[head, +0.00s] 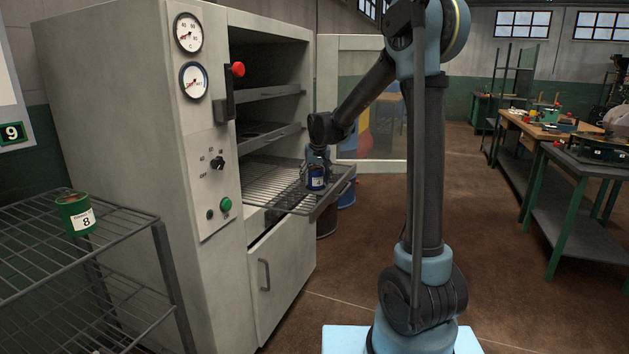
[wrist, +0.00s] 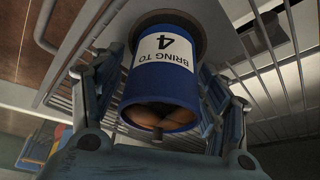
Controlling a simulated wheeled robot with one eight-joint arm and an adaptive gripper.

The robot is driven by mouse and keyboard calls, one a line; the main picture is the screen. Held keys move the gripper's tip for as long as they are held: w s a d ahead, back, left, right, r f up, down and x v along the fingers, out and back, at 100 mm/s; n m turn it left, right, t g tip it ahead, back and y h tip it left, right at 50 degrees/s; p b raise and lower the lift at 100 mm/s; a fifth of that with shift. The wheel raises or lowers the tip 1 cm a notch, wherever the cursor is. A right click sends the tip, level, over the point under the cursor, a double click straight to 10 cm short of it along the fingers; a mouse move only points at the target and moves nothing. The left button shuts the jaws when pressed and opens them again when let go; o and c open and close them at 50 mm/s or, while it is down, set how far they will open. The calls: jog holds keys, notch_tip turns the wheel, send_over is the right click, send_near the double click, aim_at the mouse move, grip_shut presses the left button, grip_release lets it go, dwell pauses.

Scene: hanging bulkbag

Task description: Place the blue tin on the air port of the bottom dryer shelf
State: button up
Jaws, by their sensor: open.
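The blue tin (head: 316,180) has a white label, which reads "BRING TO 4" in the wrist view (wrist: 165,80). It is upright on the pulled-out bottom dryer shelf (head: 262,176), near its front end. In the wrist view brown contents show in its open top, and its base is at a dark round plate (wrist: 200,35), seemingly the air port. The tin covers most of this plate; I cannot tell exact centring. My gripper (head: 317,158) is at the tin from above, with open fingers on both sides of it in the wrist view (wrist: 158,100).
The dryer cabinet (head: 130,110) stands left of my arm, with more shelves above and its glazed door (head: 375,150) open behind. A green tin (head: 75,215) marked 8 stands on a wire rack (head: 120,222) at left. Workbenches (head: 560,140) stand right, with open floor between.

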jog(key=shift+r, duration=0.1)
jog(key=v, duration=1.2)
jog(key=s+d+f, duration=0.2)
jog(key=s+d, duration=0.7)
jog(key=s, duration=0.1)
jog(key=s+d+f+m, duration=0.1)
jog(key=s+d+f, duration=0.3)
jog(key=s, duration=0.5)
jog(key=s+d+f+g, duration=0.1)
jog(key=s+d+f, duration=0.4)
jog(key=s+f, duration=0.2)
jog(key=s+d+f+m+g+h, duration=0.1)
jog(key=s+d+f, duration=0.4)
jog(key=s, duration=0.7)
jog(key=shift+f+m, duration=0.3)
jog(key=shift+f, duration=0.15)
jog(key=shift+d, duration=0.15)
jog(key=shift+w+f, duration=0.2)
jog(key=shift+w, duration=0.25)
